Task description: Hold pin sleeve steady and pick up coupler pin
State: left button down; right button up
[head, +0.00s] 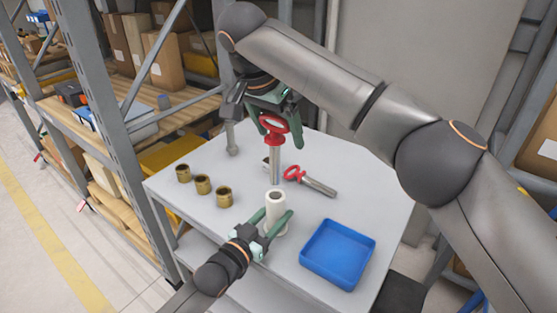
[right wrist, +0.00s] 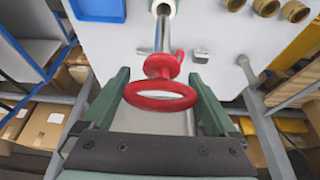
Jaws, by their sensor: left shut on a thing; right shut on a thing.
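My left gripper (head: 274,217) is shut around the white pin sleeve (head: 276,203), which stands upright on the table with its open end up. My right gripper (head: 275,127) is shut on the red ring handle of a coupler pin (head: 275,165). The pin hangs upright, its grey shaft pointing down toward the sleeve. I cannot tell the exact gap between tip and sleeve. In the right wrist view the red handle (right wrist: 160,92) sits between my fingers, with the sleeve (right wrist: 165,8) at the top edge. Another red-handled pin (head: 318,186) lies on the table.
Three brass bushings (head: 203,184) stand in a row on the left of the grey table (head: 360,205). A blue tray (head: 338,283) is at the front right. A grey post (head: 231,138) rises at the back left. Shelves with boxes (head: 160,60) stand behind.

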pick_arm(q)
jog(key=shift+f, duration=0.1)
pick_arm(e)
jog(key=shift+r, duration=2)
pick_arm(q)
jog(key=shift+c, duration=1.2)
grip_release()
